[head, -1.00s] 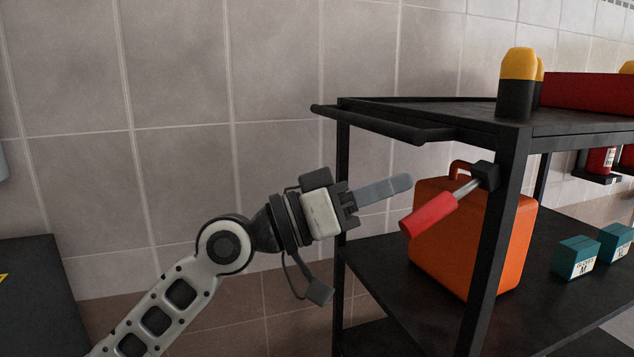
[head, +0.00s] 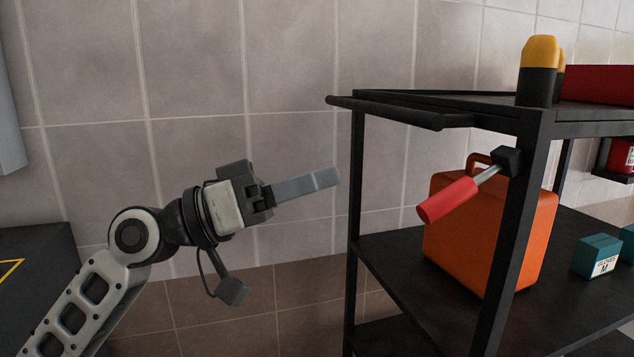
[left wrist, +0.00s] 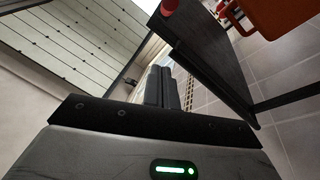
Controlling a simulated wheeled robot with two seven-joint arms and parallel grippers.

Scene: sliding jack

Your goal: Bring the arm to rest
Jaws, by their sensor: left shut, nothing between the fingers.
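My left gripper (head: 325,179) is shut and empty in the head view. It points right, towards the black cart (head: 440,117), with a clear gap between the fingertips and the cart's near post. A red-handled lever (head: 448,199) is fixed to a cart post and slopes down to the left. The gripper is left of it and does not touch it. In the left wrist view, the shut fingers (left wrist: 160,88) show dark at the middle, with nothing between them. My right gripper is in neither view.
On the cart's lower shelf stand an orange case (head: 530,240) and small teal boxes (head: 598,256). Yellow-topped black bottles (head: 538,70) and a red box (head: 600,85) are on top. A dark surface (head: 40,290) lies at the left. A tiled wall (head: 290,90) stands behind.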

